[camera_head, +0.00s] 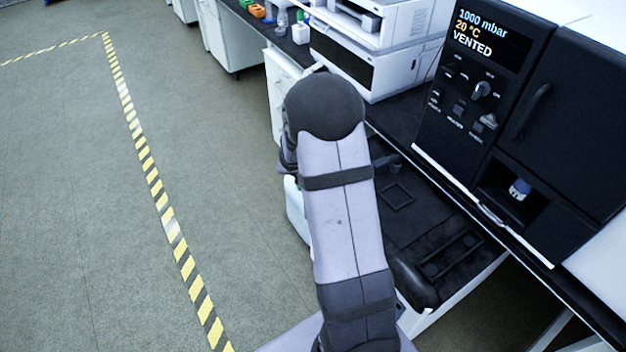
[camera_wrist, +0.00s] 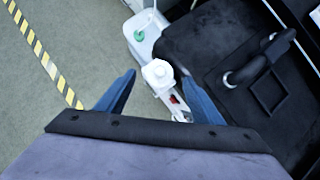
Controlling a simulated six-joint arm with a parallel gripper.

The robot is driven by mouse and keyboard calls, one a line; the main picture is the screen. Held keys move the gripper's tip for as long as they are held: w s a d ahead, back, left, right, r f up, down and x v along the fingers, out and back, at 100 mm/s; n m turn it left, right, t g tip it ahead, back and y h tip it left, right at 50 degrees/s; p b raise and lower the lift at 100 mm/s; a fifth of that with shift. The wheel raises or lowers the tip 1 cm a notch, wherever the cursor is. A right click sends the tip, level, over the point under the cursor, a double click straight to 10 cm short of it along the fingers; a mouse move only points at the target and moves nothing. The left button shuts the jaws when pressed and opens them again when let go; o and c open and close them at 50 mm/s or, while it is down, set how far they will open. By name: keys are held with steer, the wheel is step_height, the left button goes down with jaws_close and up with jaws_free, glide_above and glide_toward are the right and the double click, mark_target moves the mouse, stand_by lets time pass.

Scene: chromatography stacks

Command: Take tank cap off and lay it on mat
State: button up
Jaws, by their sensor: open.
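In the wrist view, my gripper (camera_wrist: 158,76) is open, with its two blue fingers apart. A white cap (camera_wrist: 158,71) shows between the fingertips in the picture, with a gap on both sides. The white body below it is partly hidden, with a small red mark. Behind it stands a white tank (camera_wrist: 152,49) with a green cap (camera_wrist: 139,35). A dark square outline (camera_wrist: 268,92), possibly the mat, lies on the black bench to the right. It also shows in the head view (camera_head: 397,197), where my arm hides the gripper and most of a white tank (camera_head: 295,208).
A black handle-like part (camera_wrist: 258,62) rises beside the square outline. A black vacuum cabinet (camera_head: 500,110), reading VENTED, stands at the right of the bench. White instruments (camera_head: 375,60) stand at the back. The floor on the left, with striped tape (camera_head: 160,205), is clear.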

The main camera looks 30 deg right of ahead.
steer(key=shift+x, duration=1.5)
steer(key=c, duration=1.1)
step_height(320, 180, up, 10)
steer(key=p, duration=0.6)
